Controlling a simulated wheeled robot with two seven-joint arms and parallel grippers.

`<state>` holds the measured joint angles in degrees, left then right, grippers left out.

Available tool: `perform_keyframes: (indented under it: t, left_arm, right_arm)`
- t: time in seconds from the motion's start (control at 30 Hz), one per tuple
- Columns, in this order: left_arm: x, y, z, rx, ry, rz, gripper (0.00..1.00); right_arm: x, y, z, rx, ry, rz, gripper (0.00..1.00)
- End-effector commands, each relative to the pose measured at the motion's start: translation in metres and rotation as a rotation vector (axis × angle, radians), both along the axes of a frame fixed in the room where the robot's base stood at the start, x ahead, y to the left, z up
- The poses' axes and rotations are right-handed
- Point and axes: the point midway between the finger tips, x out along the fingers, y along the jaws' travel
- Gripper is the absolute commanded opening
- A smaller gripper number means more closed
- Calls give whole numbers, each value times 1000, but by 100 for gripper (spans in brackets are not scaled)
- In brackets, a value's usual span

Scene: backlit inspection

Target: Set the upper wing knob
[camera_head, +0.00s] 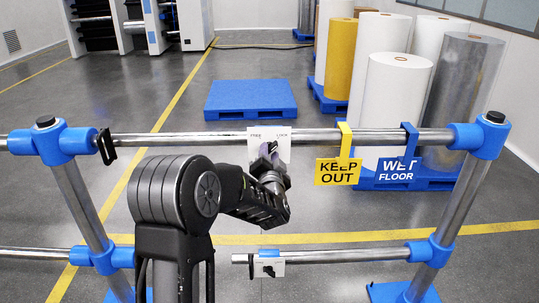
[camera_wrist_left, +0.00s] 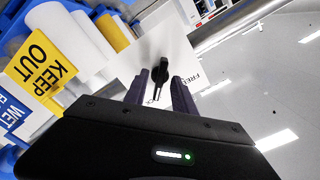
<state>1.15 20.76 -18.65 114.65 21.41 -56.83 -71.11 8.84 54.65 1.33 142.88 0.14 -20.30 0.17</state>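The upper wing knob (camera_wrist_left: 160,66) is black and sits on a white plate with FREE and LOCK lettering. In the head view this plate (camera_head: 283,139) hangs on the upper rail, and my gripper covers most of the knob. My left gripper (camera_head: 269,158) is in front of the plate. In the left wrist view its two dark fingers (camera_wrist_left: 160,80) are apart, one on each side of the knob's near end. Contact with the knob cannot be made out. My right gripper is not in view.
The upper rail (camera_head: 218,138) spans two blue-jointed posts. KEEP OUT (camera_head: 337,175) and WET FLOOR (camera_head: 396,172) signs hang right of the plate. A lower plate with a black knob (camera_head: 268,271) is on the lower right rail.

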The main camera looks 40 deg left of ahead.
Motion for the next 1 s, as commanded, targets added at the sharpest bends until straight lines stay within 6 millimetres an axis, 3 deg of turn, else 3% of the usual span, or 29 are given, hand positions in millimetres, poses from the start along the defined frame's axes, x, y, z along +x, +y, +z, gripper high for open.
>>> perform_keyframes:
  t: [0.17,0.57,1.0]
  left_arm:
    - [-11,-9,-1,-1,-2,-1,32]
    - [-58,-44,-1,-1,-1,-1,32]
    - [-61,-47,0,1,1,0,32]
  right_arm:
    - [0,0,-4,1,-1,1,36]
    - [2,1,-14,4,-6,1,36]
    - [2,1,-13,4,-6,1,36]
